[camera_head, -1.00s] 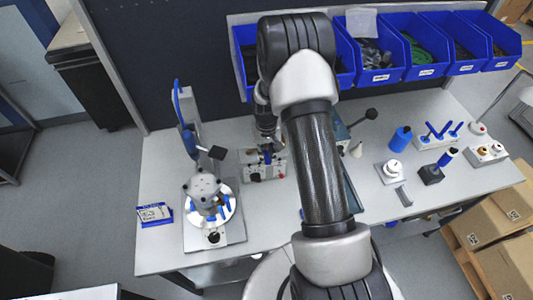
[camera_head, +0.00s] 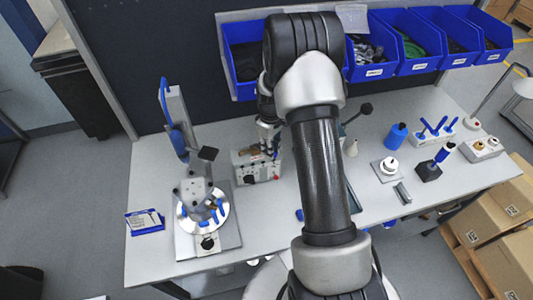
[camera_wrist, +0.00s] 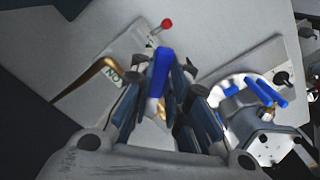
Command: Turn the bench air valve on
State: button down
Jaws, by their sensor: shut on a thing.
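The bench air valve appears as a light grey box (camera_head: 252,167) on the bench, left of my arm in the head view. A blue lever handle (camera_wrist: 161,68) stands between my fingers. My gripper (camera_wrist: 158,88) is shut on this blue handle; in the head view my gripper (camera_head: 268,140) is at the box's upper right. The handle's lower end and pivot are hidden by the fingers.
A round fixture (camera_head: 185,222) with blue clamps stands left of the valve, with a blue-handled lever press behind it. Blue bins (camera_head: 375,72) hang at the back. A blue bottle (camera_head: 396,135) and small tools stand on the right. A red knob (camera_wrist: 166,25) shows near the valve.

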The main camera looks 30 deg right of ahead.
jog(key=d+n, duration=0.1)
jog(key=n, duration=0.1)
jog(key=w+d+n+b, duration=0.1)
jog(key=n, duration=0.1)
jog(key=shift+w+n, duration=0.2)
jog(key=shift+n, duration=0.1)
jog(key=shift+w+d+n+b, duration=0.35)
jog(key=shift+w+n, duration=0.1)
jog(key=shift+n, duration=0.55)
jog(key=shift+w+d+n+b, duration=0.3)
jog(key=shift+w+n, duration=0.15)
jog(key=shift+n, duration=0.55)
jog(key=c, duration=1.5)
grip_release()
jog(key=shift+c, duration=0.2)
notch_tip(320, 180, up, 12)
